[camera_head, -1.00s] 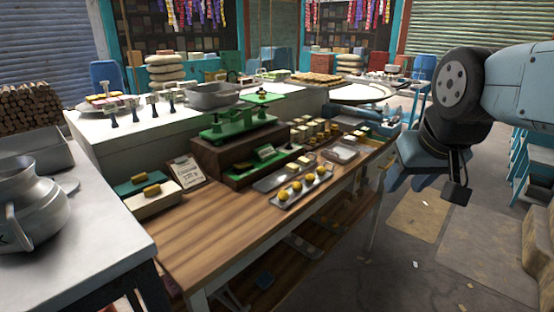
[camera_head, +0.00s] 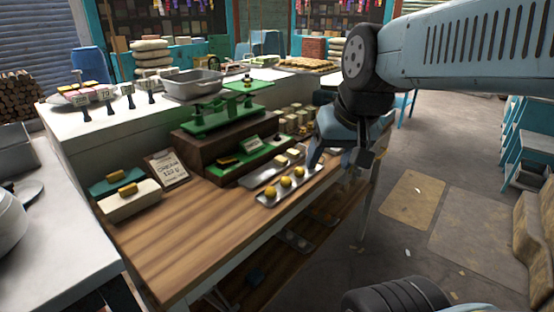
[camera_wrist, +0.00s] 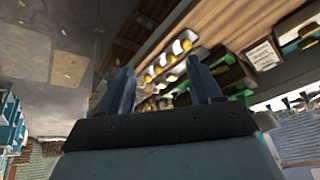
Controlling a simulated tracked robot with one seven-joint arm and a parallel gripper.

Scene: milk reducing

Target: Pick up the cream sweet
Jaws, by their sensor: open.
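Pale cream sweets (camera_head: 293,153) lie on a small metal tray (camera_head: 258,178) on the wooden counter, behind a front tray of round yellow sweets (camera_head: 285,182). More cream-coloured blocks (camera_head: 296,118) stand in rows farther back, beside my gripper. I cannot tell which piece is the cream sweet of the task. My gripper (camera_head: 318,160) is over the counter's right side, close to the trays, and partly hides the area behind it. In the wrist view my gripper (camera_wrist: 163,84) is open and empty, with yellow and white sweets seen beyond its fingers.
A green scale (camera_head: 222,118) stands on a dark wooden step behind the trays. A price card (camera_head: 167,168) and two boxes with yellow bars (camera_head: 128,195) are at the left. The counter's front (camera_head: 185,245) is bare. A metal pan (camera_head: 192,84) sits on the white counter.

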